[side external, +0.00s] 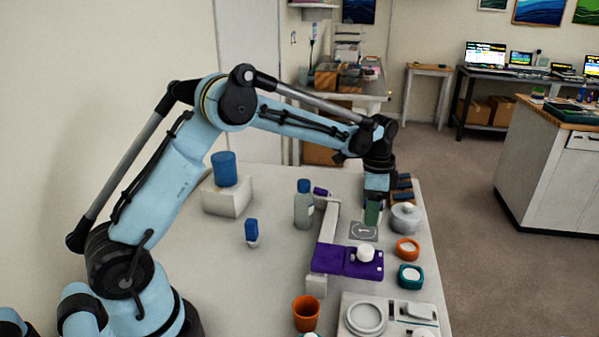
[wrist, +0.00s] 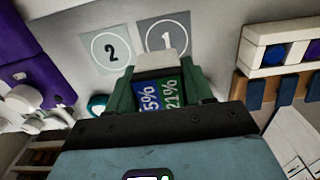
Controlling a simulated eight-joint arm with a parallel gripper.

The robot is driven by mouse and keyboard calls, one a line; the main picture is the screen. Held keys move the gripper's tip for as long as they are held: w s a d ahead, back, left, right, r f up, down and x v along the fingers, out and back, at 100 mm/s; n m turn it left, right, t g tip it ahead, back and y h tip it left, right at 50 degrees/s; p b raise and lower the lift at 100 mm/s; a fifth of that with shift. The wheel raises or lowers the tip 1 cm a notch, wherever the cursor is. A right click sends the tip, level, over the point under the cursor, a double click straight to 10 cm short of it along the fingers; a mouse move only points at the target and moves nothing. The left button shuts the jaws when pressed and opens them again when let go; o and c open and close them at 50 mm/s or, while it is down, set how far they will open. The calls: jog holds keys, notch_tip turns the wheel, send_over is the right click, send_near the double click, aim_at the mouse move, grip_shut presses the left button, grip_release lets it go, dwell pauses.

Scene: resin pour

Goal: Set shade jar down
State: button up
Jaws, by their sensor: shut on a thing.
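The shade jar (wrist: 158,92) is between the fingers of my gripper in the wrist view. It has a pale top and blue and green label panels reading "5%" and "21%". My gripper (wrist: 160,88) has green fingers, one on each side of the jar, and is shut on it. In the side view my gripper (side external: 373,212) points down just behind the grey square marked 1 (side external: 363,231); the jar is hidden there by the fingers. In the wrist view square 1 (wrist: 165,33) and square 2 (wrist: 110,50) lie side by side beyond the jar, with no jar on their visible parts.
A grey lidded pot (side external: 405,219) stands close right of my gripper. A purple stand (side external: 330,262) with a white round piece (side external: 366,253) is in front. Orange (side external: 407,249) and teal (side external: 410,276) round containers are nearby. A blue-capped bottle (side external: 303,208) stands left.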

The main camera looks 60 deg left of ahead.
aim_at(367, 233)
jog(key=shift+w+a+f, duration=0.15)
jog(key=shift+a+f, duration=0.25)
jog(key=shift+f, duration=1.85)
jog(key=shift+f, duration=0.1)
jog(key=o, duration=1.1)
